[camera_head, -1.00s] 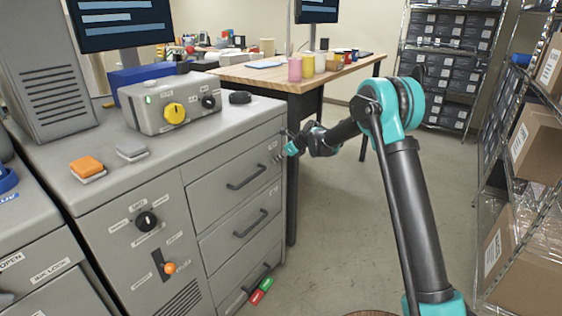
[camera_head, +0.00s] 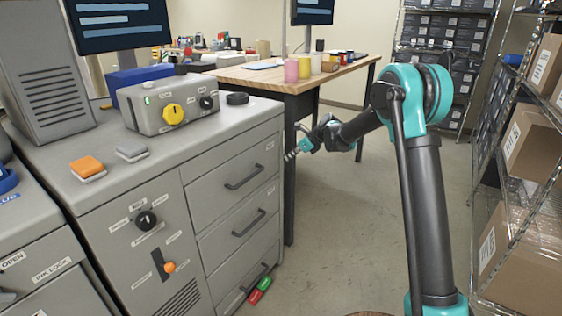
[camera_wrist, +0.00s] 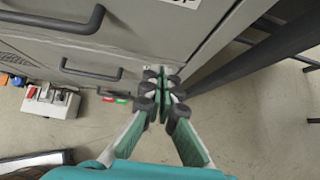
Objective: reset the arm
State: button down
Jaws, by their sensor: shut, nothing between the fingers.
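My gripper (camera_head: 290,155) is at the end of my teal and black arm, just right of the grey drawer cabinet's front edge. In the wrist view my gripper (camera_wrist: 163,90) has its fingers together with nothing between them. The grey drawer cabinet (camera_head: 205,205) has several dark bar handles; its drawers look shut. I cannot tell how wide the gap between the fingertips and the cabinet is.
A wooden table (camera_head: 300,78) with colored cups stands behind the gripper. A metal rack (camera_head: 515,160) with cardboard boxes (camera_head: 530,135) is close on the right. A control box with a yellow knob (camera_head: 172,114) sits on the cabinet.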

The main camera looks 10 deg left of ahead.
jog(key=s+d+r+n+t+h, duration=0.1)
jog(key=s+d+n+h, duration=0.1)
jog(key=s+d+n, duration=0.65)
jog(key=s+d+r+n+h, duration=0.1)
jog(key=s+d+n+h, duration=0.15)
jog(key=s+d, duration=1.1)
jog(key=s+d+f+n+h, duration=0.2)
jog(key=s+d+f+n, duration=0.2)
jog(key=s+d, duration=0.5)
jog(key=s+d+f+n+h, duration=0.2)
jog(key=s+d+f+n, duration=0.2)
jog(key=s+d+n, duration=0.3)
jog(key=s+d, duration=0.3)
jog(key=shift+s+d+f, duration=0.15)
jog(key=shift+s+f, duration=0.05)
jog(key=shift+s, duration=0.2)
